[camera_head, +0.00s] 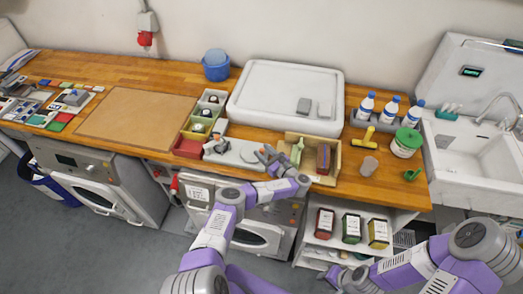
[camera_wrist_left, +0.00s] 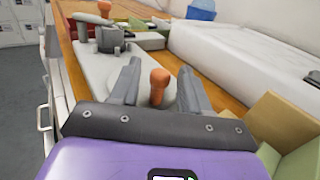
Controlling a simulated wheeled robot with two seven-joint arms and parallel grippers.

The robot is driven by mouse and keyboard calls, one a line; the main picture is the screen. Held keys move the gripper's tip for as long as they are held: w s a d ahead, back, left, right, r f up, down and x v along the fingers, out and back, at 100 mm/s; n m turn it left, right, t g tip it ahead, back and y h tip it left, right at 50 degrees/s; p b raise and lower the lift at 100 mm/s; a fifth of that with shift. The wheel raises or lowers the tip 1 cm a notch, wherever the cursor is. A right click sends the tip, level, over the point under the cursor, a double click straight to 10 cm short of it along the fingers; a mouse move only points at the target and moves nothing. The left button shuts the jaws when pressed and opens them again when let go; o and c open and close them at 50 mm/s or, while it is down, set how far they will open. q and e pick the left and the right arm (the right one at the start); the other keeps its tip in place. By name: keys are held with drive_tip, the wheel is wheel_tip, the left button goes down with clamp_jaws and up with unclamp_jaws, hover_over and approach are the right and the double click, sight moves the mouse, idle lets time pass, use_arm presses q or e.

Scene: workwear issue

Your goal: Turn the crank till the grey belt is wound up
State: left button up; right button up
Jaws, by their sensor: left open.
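The winding device stands on a grey base plate (camera_head: 237,152) on the wooden worktop. Its round grey body (camera_head: 215,145) also shows in the left wrist view (camera_wrist_left: 110,40), with an orange knob (camera_wrist_left: 104,8) above it. A second orange knob (camera_wrist_left: 158,84) stands upright between the fingers of my left gripper (camera_wrist_left: 160,70), nearer me. My left gripper (camera_head: 265,155) is open at the right end of the plate, its fingers on either side of this knob with gaps. I cannot make out the grey belt. My right gripper (camera_head: 337,273) is low in front of the shelf; its fingers are unclear.
A wooden box (camera_head: 330,179) with a green and a dark red item stands just right of my left gripper. Red, green and grey bins (camera_head: 187,148) stand left of the device. A large white raised board (camera_head: 250,118) lies behind it. Open floor lies in front.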

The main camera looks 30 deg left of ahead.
use_arm(q)
drive_tip(key=v, duration=0.5)
drive_tip(key=shift+s+d, duration=0.15)
drive_tip(key=shift+d, duration=0.25)
drive_tip(key=shift+r, duration=0.1)
